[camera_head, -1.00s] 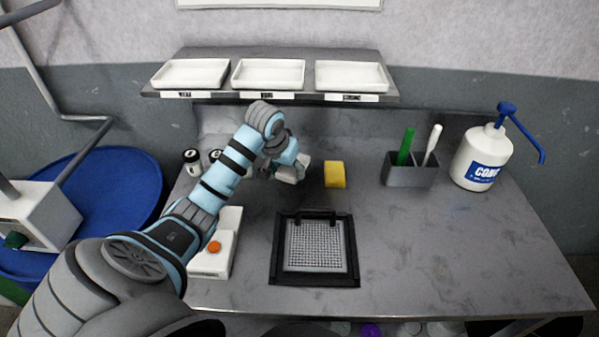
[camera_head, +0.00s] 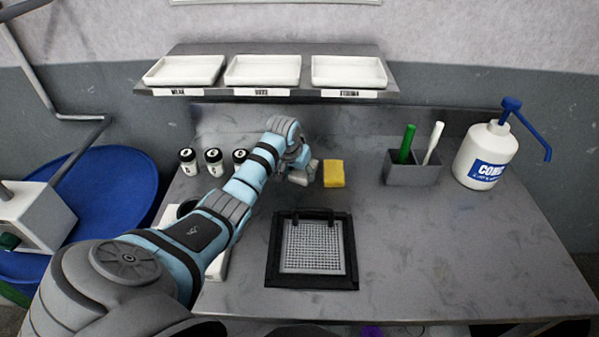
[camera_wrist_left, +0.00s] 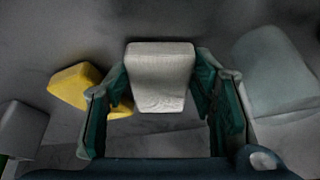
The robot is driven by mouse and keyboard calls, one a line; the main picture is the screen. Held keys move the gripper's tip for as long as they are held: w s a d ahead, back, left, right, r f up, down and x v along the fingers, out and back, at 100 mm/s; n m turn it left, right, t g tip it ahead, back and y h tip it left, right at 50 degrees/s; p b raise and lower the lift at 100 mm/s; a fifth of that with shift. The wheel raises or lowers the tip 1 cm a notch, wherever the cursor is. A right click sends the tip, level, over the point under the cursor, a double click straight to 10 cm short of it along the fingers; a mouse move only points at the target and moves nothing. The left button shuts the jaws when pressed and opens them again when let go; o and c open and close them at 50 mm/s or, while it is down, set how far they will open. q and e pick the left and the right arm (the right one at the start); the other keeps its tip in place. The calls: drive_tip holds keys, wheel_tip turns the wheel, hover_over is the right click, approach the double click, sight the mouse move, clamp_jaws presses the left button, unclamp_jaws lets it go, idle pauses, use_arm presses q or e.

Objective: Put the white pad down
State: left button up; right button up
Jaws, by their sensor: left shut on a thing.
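My left gripper (camera_head: 303,172) is low over the back middle of the bench, just left of a yellow block (camera_head: 334,173). In the left wrist view, its two fingers (camera_wrist_left: 161,88) are shut on the white pad (camera_wrist_left: 160,72), one on each side. The pad is pale with a fine texture and sticks out beyond the fingertips. In the head view, the wrist and fingers largely hide it. I cannot tell whether it touches the bench. The yellow block also shows in the wrist view (camera_wrist_left: 75,84), partly behind a finger. My right gripper is not in view.
Several small jars (camera_head: 214,161) stand behind my left arm. A black-framed mesh plate (camera_head: 313,281) lies in front. A grey holder (camera_head: 412,174) and a white pump bottle (camera_head: 485,157) stand right. White trays (camera_head: 262,71) line the shelf. The bench's right front is clear.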

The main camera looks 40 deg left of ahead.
use_arm(q)
drive_tip(key=o, duration=1.1)
drive_tip(key=shift+s+r, duration=0.1)
drive_tip(key=shift+r, duration=0.25)
drive_tip(key=p+v, duration=0.2)
drive_tip(key=v, duration=0.9)
drive_tip(key=shift+s+r, duration=0.2)
drive_tip(key=shift+d, duration=0.1)
